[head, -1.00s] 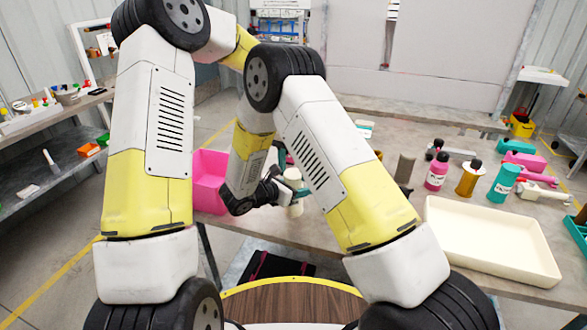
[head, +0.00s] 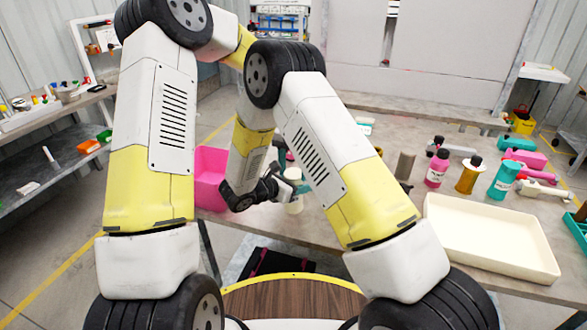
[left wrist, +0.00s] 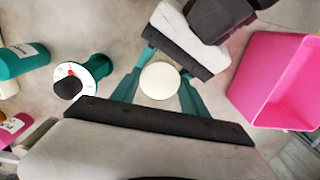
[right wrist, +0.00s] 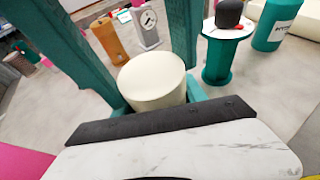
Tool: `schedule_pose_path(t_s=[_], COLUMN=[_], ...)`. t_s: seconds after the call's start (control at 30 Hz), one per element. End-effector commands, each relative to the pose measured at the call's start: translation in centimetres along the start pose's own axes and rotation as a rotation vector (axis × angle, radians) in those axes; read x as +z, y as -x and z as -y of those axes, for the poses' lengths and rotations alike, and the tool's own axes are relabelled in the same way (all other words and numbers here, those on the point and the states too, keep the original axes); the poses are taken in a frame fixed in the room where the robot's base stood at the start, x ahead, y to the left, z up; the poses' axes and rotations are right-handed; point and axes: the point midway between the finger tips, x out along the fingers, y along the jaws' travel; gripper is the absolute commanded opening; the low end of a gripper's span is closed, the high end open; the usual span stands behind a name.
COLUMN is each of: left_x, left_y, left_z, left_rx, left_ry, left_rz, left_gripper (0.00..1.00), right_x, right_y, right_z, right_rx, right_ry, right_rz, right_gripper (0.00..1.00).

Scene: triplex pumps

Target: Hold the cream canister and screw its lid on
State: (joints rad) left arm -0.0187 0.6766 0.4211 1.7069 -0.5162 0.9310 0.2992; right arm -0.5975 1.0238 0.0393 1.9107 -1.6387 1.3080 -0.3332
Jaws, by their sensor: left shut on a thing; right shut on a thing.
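The cream canister (head: 294,206) is upright above the table, mostly behind my right arm in the head view. Its round cream top (left wrist: 159,80) lies between the teal fingers of my left gripper (left wrist: 160,84), seen from above. My right gripper (right wrist: 158,98) points at the canister from the side and is shut on its body; the cream cylinder (right wrist: 152,78) shows close up in the right wrist view. My left gripper comes down from above, shut at the lid level. The seam between lid and canister cannot be made out.
A pink bin (head: 211,175) stands just left of the canister. To the right are a pink bottle (head: 436,170), an amber bottle (head: 468,178), a teal bottle (head: 504,180) and a large cream tray (head: 490,238). A teal stand with a black knob (right wrist: 222,50) is close by.

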Motion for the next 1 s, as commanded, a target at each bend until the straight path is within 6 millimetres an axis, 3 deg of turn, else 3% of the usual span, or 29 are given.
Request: schedule_pose_path(t_s=[0.13, 0.5, 0.9, 0.93, 1.0], left_x=[-0.02, -0.03, -0.05, -0.05, -0.05], left_y=[0.03, -0.01, 0.02, 0.02, 0.02], left_z=[0.03, 0.08, 0.1, 0.1, 0.1], left_rx=[0.0, 0.001, 0.0, 0.0, 0.0], left_ry=[-0.135, -0.802, -0.881, -0.881, -0.88], left_rz=[-0.001, 0.0, -0.001, -0.001, -0.001], left_gripper=[0.14, 0.14, 0.14, 0.58, 0.72], right_x=[0.0, -0.01, -0.02, -0.02, -0.02], right_y=[-0.02, -0.03, -0.04, -0.04, -0.04], right_z=[0.02, 0.03, 0.04, 0.05, 0.04], right_rx=[-0.001, -0.001, -0.001, -0.001, -0.001], right_ry=[0.0, 0.0, 0.0, 0.0, 0.0], right_rz=[0.0, 0.0, 0.0, 0.0, 0.0], right_gripper=[0.0, 0.0, 0.0, 0.0, 0.0])
